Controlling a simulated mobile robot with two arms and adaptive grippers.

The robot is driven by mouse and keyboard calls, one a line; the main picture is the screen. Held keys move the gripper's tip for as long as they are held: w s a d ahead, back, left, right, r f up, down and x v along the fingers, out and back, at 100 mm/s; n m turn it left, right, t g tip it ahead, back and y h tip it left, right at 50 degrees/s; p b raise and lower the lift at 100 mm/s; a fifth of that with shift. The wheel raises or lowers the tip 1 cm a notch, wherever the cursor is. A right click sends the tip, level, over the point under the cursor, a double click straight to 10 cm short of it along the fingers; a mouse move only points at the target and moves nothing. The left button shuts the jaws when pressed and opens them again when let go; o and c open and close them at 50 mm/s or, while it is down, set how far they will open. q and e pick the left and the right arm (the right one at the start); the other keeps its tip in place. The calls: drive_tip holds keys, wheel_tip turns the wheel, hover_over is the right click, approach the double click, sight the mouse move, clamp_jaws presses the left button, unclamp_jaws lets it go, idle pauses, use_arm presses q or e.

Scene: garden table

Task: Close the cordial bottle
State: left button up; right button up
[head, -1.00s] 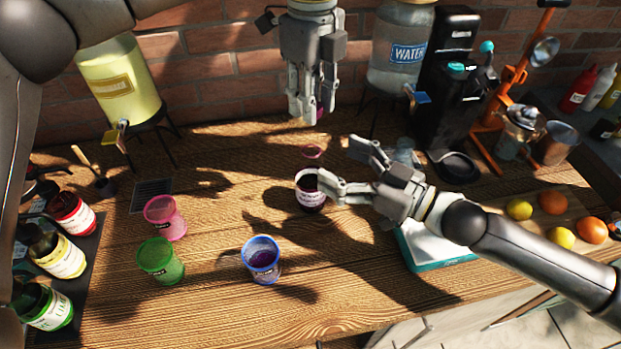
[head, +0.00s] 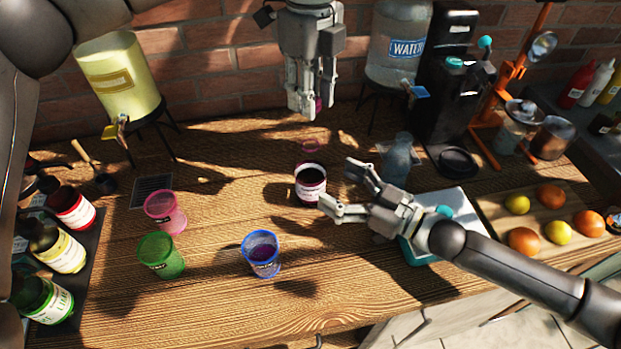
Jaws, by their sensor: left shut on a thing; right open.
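The cordial bottle (head: 310,186) stands on the wooden table in the middle, with dark red contents and a white label. A thin pink ring (head: 312,146) shows just above it in the picture; I cannot tell whether this is its clear mouth. My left gripper (head: 312,108) points down above and behind the bottle, shut on a small magenta piece (head: 319,104), which looks like a cap and is mostly hidden by the fingers. My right gripper (head: 338,186) is open and empty, just right of the bottle, its fingers pointing left.
Pink (head: 165,213), green (head: 161,256) and blue (head: 262,255) cups stand at the front left. A water dispenser (head: 398,45), a clear carafe (head: 397,158) and a black machine (head: 445,90) stand right. A teal-edged scale (head: 460,208) lies under my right arm. Fruit lies on a board (head: 490,205).

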sight(309, 170)
use_arm(q)
drive_tip(key=shift+w+a, duration=0.1)
use_arm(e)
drive_tip(key=x, duration=0.7)
drive_tip(key=shift+w+a, duration=0.2)
drive_tip(key=shift+a, duration=0.05)
drive_tip(key=c, duration=1.5)
use_arm(q)
drive_tip(key=shift+f, duration=2.5)
use_arm(e)
drive_tip(key=shift+c, duration=0.2)
use_arm(q)
drive_tip(key=shift+f, duration=0.9)
